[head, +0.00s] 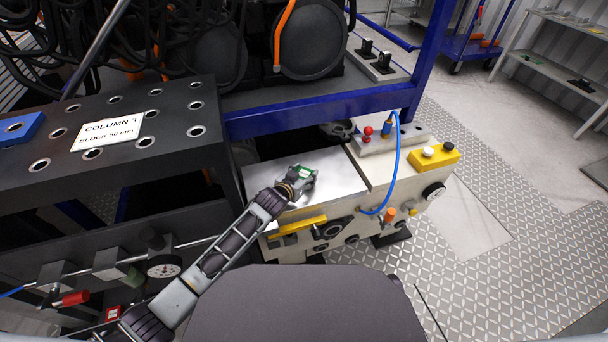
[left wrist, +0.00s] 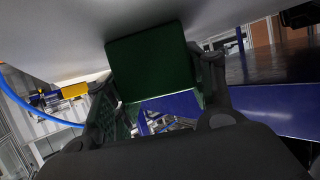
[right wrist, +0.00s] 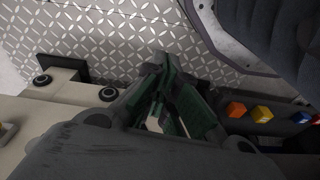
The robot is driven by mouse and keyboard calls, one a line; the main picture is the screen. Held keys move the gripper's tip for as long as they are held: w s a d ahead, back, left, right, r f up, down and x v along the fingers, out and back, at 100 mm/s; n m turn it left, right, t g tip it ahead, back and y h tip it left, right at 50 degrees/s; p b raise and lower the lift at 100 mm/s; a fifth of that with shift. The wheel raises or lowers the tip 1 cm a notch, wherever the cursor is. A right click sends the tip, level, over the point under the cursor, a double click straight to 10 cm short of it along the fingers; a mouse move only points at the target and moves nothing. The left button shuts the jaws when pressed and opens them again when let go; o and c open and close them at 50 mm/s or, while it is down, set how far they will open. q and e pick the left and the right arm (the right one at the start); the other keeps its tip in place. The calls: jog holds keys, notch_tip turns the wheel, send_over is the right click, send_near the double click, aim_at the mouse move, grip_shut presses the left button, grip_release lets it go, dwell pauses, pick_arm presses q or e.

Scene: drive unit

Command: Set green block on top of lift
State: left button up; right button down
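The green block (head: 307,169) shows small and partly covered at my left gripper (head: 301,181), over the bare metal top of the lift (head: 338,163). In the left wrist view the green block (left wrist: 152,65) sits between the two fingers of my left gripper (left wrist: 158,85), with a finger close against each side. The block's far end is at the pale lift surface (left wrist: 60,30); I cannot tell whether it touches. My right gripper (right wrist: 160,70) shows only in the right wrist view; its fingers come together at the tips, with no object visible between them.
A dark perforated column (head: 120,130) with a white label stands left of the lift, with a blue block (head: 20,128) on it. A blue frame beam (head: 300,115) runs behind. A blue hose (head: 394,165) and yellow button box (head: 434,155) are at right. Patterned floor lies beyond.

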pick_arm(q)
jog(key=o, duration=0.4)
pick_arm(e)
jog(key=shift+r, duration=0.1)
pick_arm(q)
jog(key=shift+r, duration=0.15)
jog(key=shift+s+a+r, duration=0.2)
jog(key=shift+s+a, duration=0.1)
jog(key=shift+s, duration=0.25)
jog(key=p+v, duration=0.2)
jog(key=v, duration=0.5)
jog(key=shift+s+a+r, duration=0.15)
jog(key=shift+s, duration=0.1)
jog(key=shift+p+v, duration=0.35)
jog(key=shift+v, duration=1.15)
pick_arm(e)
notch_tip(320, 180, down, 8)
jog(key=s+d, duration=0.1)
jog(key=d, duration=0.1)
jog(key=shift+s+t, duration=0.15)
jog(key=shift+t, duration=0.15)
jog(key=shift+s+f, duration=0.1)
jog(key=shift+f, duration=0.1)
jog(key=shift+r, duration=0.1)
